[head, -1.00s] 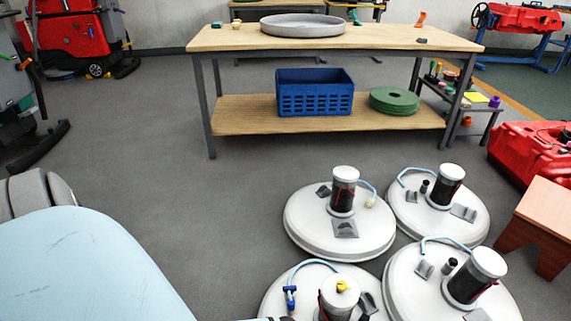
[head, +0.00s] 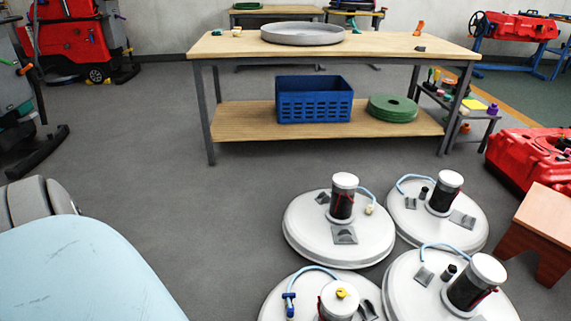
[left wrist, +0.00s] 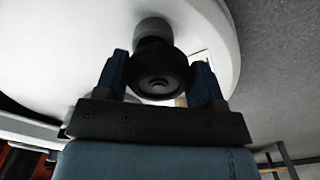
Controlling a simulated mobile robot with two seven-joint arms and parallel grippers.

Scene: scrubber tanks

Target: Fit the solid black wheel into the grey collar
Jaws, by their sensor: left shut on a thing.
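In the left wrist view, my left gripper (left wrist: 160,84) has its two dark blue fingers on either side of a round black wheel (left wrist: 158,76) and is shut on it. The wheel's flat face with a ringed hub points toward the camera. Right behind the wheel is a short grey cylinder (left wrist: 153,29), which looks like the grey collar, in front of a large white rounded surface (left wrist: 90,45). I cannot tell whether wheel and cylinder touch. The head view shows neither the left gripper nor the wheel. My right gripper is in neither view.
Several white round tank lids (head: 310,240) with motors and hoses crowd the lower right. A wooden table (head: 380,45) with a grey tray (head: 302,38) stands behind. A brown stool (head: 535,225) and red machine (head: 535,160) are at right. The left-centre floor is clear.

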